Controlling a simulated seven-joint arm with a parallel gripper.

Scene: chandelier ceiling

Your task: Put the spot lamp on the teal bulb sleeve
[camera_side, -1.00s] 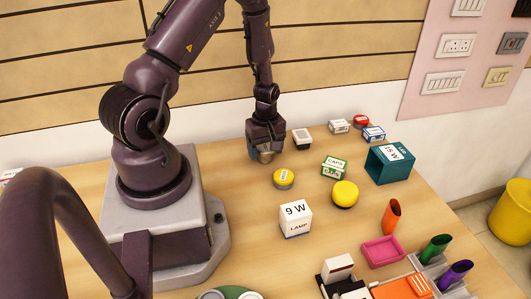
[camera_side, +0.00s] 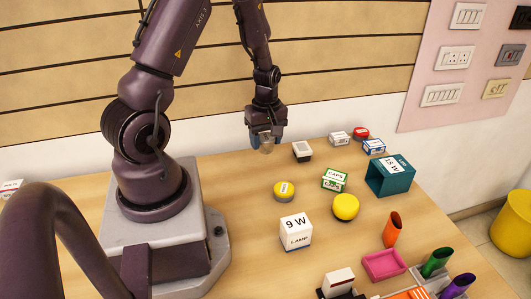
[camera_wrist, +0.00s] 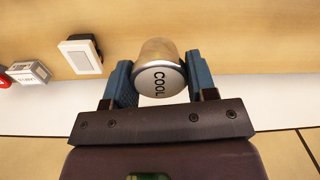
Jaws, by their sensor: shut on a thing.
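The spot lamp (camera_wrist: 158,80) is a silver, rounded piece with a flat face marked COOL. My gripper (camera_wrist: 160,68) is shut on it, with one blue finger on each side. In the side view the lamp (camera_side: 266,148) hangs in my gripper (camera_side: 265,141), a little above the back of the table. The teal bulb sleeve (camera_side: 377,182) is a box marked 15 W and LED, standing at the right back of the table.
A black-and-white switch block (camera_side: 302,151) stands just right of my gripper. Small boxes line the back edge near the sleeve.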

